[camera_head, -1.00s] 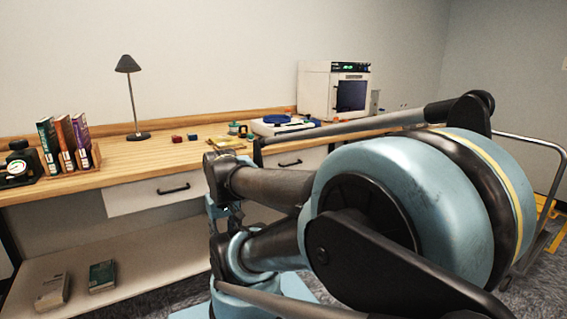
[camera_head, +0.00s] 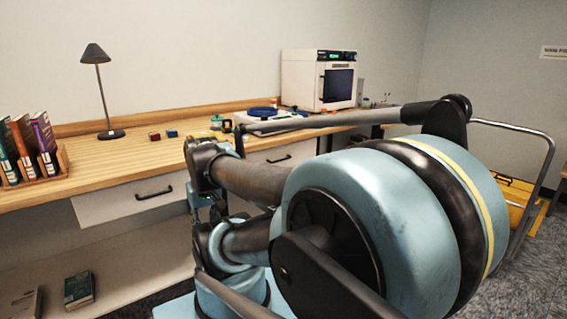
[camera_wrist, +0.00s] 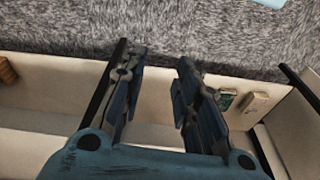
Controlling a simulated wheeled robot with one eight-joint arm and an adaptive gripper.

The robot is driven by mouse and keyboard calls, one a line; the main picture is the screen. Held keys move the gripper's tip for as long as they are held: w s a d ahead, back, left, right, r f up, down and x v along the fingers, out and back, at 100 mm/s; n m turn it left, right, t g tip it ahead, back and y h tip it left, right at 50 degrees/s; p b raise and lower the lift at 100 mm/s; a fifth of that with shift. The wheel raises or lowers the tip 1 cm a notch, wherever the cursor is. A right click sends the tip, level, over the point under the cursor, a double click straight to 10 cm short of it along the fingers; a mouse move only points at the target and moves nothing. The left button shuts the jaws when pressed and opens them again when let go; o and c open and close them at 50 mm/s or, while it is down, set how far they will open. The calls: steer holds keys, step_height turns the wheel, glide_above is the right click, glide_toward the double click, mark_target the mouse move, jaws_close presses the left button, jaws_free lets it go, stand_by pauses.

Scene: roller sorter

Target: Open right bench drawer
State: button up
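The right bench drawer (camera_head: 303,152) has a pale front with a dark bar handle (camera_head: 279,159). It sits under the wooden bench top and looks shut; my arm hides its left end. The left bench drawer (camera_head: 95,208) also looks shut, with a similar handle (camera_head: 154,194). My gripper (camera_wrist: 155,55) shows in the wrist view with its two dark fingers apart and nothing between them. No drawer handle shows between the fingers. In the head view I cannot make out the gripper clearly behind my arm.
The bench top (camera_head: 85,172) carries a lamp (camera_head: 102,90), books in a rack (camera_head: 30,150), small blocks and a white oven-like box (camera_head: 318,80). A lower shelf (camera_head: 135,262) holds books (camera_head: 79,290). A metal rail (camera_head: 545,180) stands at the right.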

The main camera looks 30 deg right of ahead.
steer(key=w+d+r+m+t+y, duration=0.25)
steer(key=w+d+m, duration=0.25)
steer(key=w+d, duration=0.4)
steer(key=w+d+r+m+t+y, duration=0.25)
steer(key=w+d+m, duration=0.25)
steer(key=w+d, duration=0.5)
steer(key=w+d+m+t+h, duration=0.1)
steer(key=w+d+m+t, duration=0.2)
steer(key=d, duration=1)
steer(key=s+d+f+m+t+h, duration=0.1)
steer(key=s+d+m+t, duration=0.2)
steer(key=d, duration=0.5)
steer(key=s+d+f+m+t+h, duration=0.1)
steer(key=s+d+t+h, duration=0.1)
steer(key=s+d, duration=0.45)
steer(key=d+x, duration=0.1)
steer(key=x, duration=1.7)
steer(key=shift+w+d+r, duration=0.3)
steer(key=shift+w+r, duration=0.05)
